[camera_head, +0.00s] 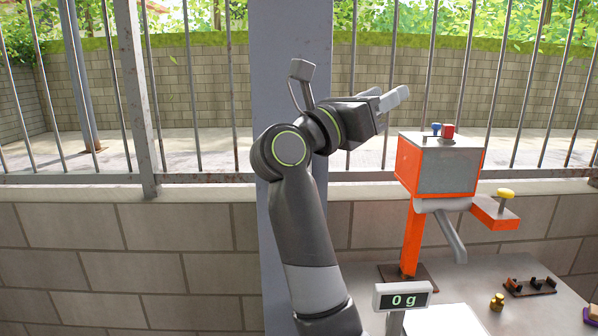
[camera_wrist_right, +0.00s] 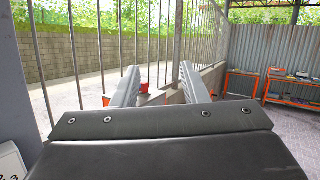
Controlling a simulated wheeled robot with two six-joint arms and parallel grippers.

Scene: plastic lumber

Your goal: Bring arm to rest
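My right arm (camera_head: 303,215) rises from the bottom middle of the head view and bends to the right at its top. My right gripper (camera_head: 391,96) is held high, pointing right, above and to the left of the orange machine. In the right wrist view the two grey fingers of this gripper (camera_wrist_right: 158,72) stand apart with nothing between them. My left arm and left gripper do not show.
An orange machine (camera_head: 408,165) with red and blue buttons and a spout stands on a grey table (camera_head: 465,290). A scale display (camera_head: 403,296) reads 0 g. A metal fence (camera_head: 190,95) and brick wall (camera_head: 130,250) stand behind.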

